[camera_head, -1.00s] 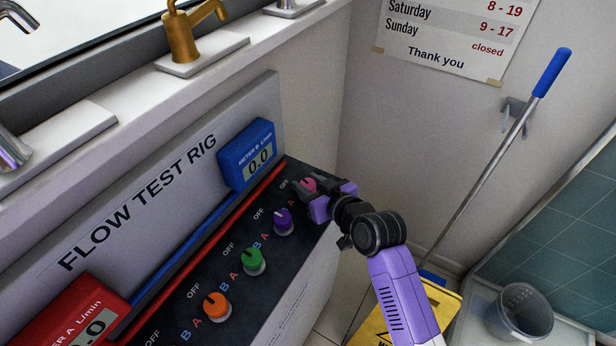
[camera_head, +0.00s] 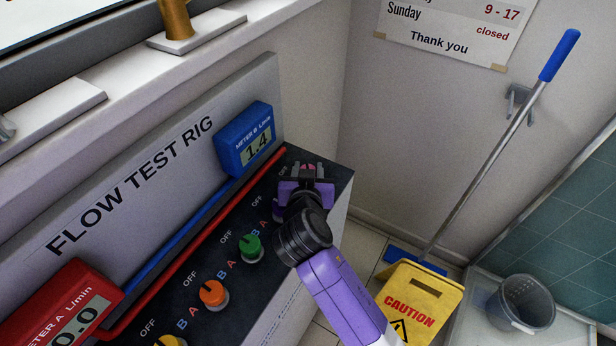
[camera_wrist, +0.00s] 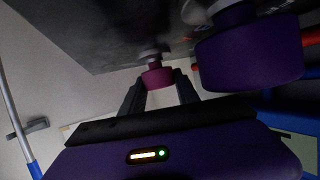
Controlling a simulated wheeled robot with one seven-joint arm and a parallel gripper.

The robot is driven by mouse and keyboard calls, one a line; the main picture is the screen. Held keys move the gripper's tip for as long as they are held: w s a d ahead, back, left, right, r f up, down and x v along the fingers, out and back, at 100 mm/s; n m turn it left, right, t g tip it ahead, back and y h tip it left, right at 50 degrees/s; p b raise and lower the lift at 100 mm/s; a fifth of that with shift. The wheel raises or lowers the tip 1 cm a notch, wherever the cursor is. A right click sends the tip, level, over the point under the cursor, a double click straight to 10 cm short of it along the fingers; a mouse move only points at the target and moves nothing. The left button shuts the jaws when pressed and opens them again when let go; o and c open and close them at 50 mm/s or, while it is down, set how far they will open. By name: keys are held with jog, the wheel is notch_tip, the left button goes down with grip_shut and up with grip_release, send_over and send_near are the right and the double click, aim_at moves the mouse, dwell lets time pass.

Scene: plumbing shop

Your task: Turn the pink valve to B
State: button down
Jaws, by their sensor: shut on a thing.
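The pink valve (camera_head: 308,169) is at the far right end of the row of knobs on the black panel top. In the wrist view the pink valve (camera_wrist: 157,77) sits between my two fingers. My gripper (camera_head: 306,172) is shut on it, and the gripper body hides most of the knob and its letters in the head view. The blue meter B (camera_head: 247,137) reads 1.4. The red meter A (camera_head: 72,302) shows 0.0 on the visible part of its display.
A green knob (camera_head: 250,248), an orange knob (camera_head: 213,293) and part of a yellow knob (camera_head: 172,341) line the panel. A purple knob (camera_wrist: 248,55) is close beside my gripper. A yellow caution sign (camera_head: 418,300), a mop (camera_head: 500,140) and a bucket (camera_head: 522,302) stand right.

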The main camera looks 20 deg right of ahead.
jog(key=shift+a+f+m+g+h+b, duration=0.1)
jog(key=shift+f+m+g+h+b, duration=0.05)
jog(key=shift+m+g+h+b, duration=0.5)
jog(key=c, duration=0.9)
grip_release()
jog(key=shift+b+v, duration=0.7)
jog(key=shift+v, duration=3.15)
